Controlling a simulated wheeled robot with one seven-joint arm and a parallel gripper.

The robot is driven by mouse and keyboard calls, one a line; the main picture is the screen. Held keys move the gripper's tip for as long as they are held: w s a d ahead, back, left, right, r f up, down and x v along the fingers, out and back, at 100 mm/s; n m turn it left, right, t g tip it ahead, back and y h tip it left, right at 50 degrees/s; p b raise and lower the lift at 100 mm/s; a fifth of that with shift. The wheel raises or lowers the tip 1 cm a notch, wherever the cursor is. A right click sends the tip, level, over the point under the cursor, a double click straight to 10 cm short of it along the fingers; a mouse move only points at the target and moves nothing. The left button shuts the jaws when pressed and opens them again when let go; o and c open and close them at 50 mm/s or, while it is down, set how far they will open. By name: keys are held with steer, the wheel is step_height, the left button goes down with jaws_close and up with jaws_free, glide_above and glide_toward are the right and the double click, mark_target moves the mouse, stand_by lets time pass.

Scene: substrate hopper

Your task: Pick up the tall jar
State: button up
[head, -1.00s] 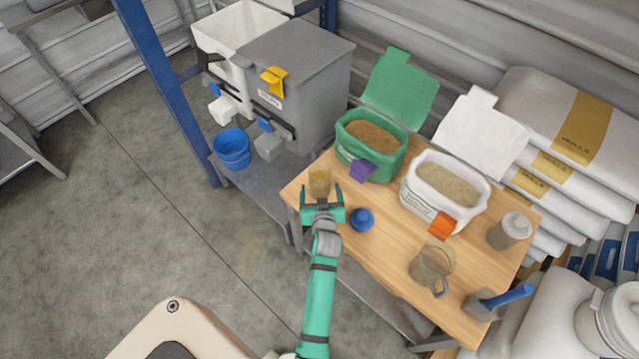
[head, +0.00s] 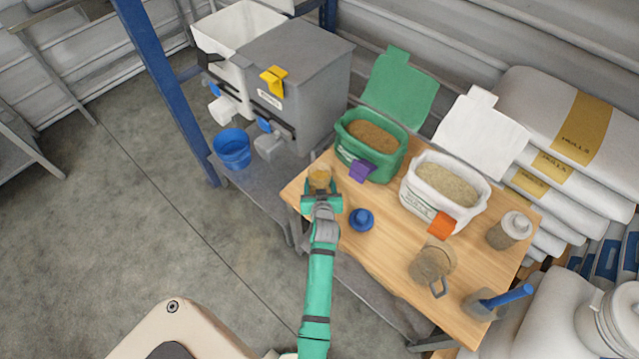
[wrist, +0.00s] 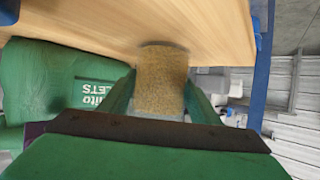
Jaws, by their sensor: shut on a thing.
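The tall jar (head: 319,178) is a clear jar with tan, grainy contents at the left end of the wooden table (head: 390,262). In the wrist view the jar (wrist: 161,82) stands between the two green fingers, with the table top beyond it. My gripper (head: 321,188) is shut on the jar, one finger on each side. The jar's lower part is hidden behind the gripper in the head view. I cannot tell whether its base touches the table.
A green bag (head: 370,146) stands close by to the right, and a white bag (head: 446,190) beyond it. A small blue object (head: 361,220) lies right of my gripper. A measuring jug (head: 432,264), a lidded jar (head: 508,231) and a blue-handled scoop (head: 490,302) occupy the table's right part.

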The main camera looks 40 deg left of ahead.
mark_target(318, 181)
steer(key=shift+r, duration=0.5)
step_height(318, 181, up, 2)
steer(key=shift+r, duration=0.15)
steer(key=s+r, duration=0.1)
steer(key=s+d+r, duration=0.1)
steer(key=r, duration=0.1)
steer(key=s+d+r, duration=0.1)
steer(key=r, duration=0.1)
steer(key=shift+s+d, duration=0.15)
steer(key=shift+s, duration=0.15)
steer(key=s+a+v, duration=0.1)
steer(key=v, duration=0.9)
steer(key=shift+s+r, duration=0.2)
steer(key=shift+d, duration=0.1)
